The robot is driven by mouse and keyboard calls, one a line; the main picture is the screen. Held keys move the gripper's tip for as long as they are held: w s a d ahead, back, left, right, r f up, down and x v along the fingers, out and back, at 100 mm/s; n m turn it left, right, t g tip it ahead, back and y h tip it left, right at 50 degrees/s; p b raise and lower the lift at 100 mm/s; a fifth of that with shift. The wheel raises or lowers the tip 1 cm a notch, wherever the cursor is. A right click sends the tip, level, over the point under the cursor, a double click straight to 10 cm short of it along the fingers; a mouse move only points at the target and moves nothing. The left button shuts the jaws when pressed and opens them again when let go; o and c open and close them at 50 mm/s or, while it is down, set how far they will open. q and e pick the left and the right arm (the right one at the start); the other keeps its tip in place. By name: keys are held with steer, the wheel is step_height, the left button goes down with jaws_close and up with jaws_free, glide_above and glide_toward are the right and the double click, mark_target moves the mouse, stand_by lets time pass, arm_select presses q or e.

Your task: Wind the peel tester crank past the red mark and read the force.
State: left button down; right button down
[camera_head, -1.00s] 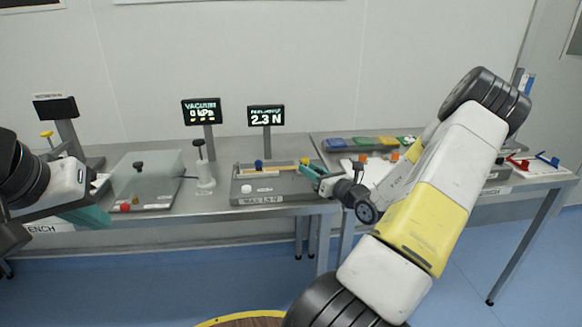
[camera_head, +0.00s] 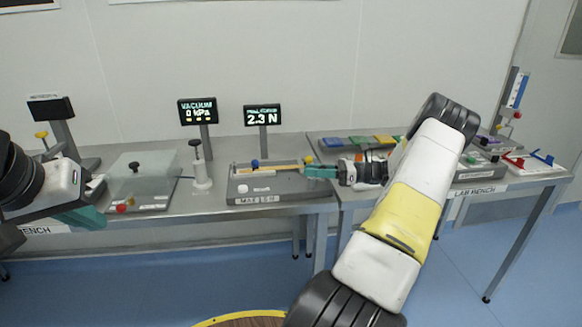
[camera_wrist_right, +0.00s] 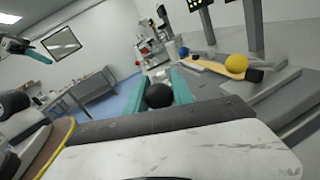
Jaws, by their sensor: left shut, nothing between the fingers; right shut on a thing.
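The peel tester (camera_head: 290,192) is a grey base on the bench with a tan strip, a blue knob (camera_head: 255,163) and a yellow ball (camera_head: 308,159) on top. Its display (camera_head: 262,116) reads 2.3 N. My right gripper (camera_head: 312,171) is at the tester's right end. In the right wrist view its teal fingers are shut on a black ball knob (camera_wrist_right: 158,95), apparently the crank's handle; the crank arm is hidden. I cannot make out the red mark. My left gripper (camera_head: 85,217) is shut and empty at the bench's front left.
A vacuum display (camera_head: 198,111) reads 0 kPa. A white post with a black knob (camera_head: 201,170) stands left of the tester, and a clear-lidded box (camera_head: 145,175) farther left. The lab bench to the right holds coloured trays (camera_head: 360,141) and a red-and-blue fixture (camera_head: 530,162).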

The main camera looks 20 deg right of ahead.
steer(key=n+g+y, duration=0.1)
steer(key=n+g, duration=0.1)
steer(key=g, duration=0.1)
steer(key=d+n+g+y, duration=0.1)
steer(key=n+g, duration=0.1)
steer(key=g, duration=0.2)
steer(key=shift+n, duration=0.4)
steer(key=shift+d+g, duration=0.1)
steer(key=shift+g, duration=0.3)
steer(key=c, duration=1.1)
jaws_free()
